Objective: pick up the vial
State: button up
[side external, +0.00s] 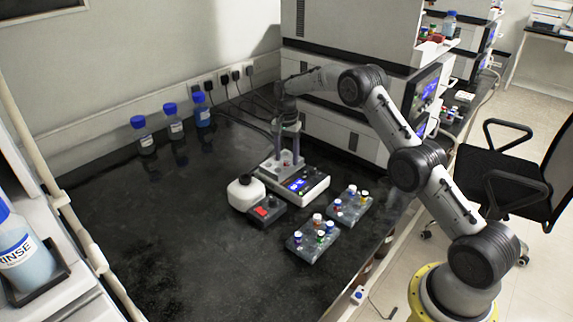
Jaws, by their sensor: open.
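My gripper (287,150) points straight down over a white bench device (316,190) with a lit blue display. Its two fingers are apart. A small vial (287,157) with a pale body stands on the device's plate, low between the fingers. In this view the fingers appear on either side of the vial; I cannot tell whether they touch it. Other small vials with coloured caps stand in two grey racks, a front rack (318,252) and a rear rack (347,221), to the right of and in front of the device.
Several blue-capped bottles (174,127) stand along the wall. Stacked instruments (335,95) rise behind my gripper. The left bench top (130,230) is clear.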

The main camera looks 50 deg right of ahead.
jog(key=shift+f, duration=0.25)
jog(key=shift+c, duration=0.3)
grip_shut()
jog(key=shift+r, duration=0.1)
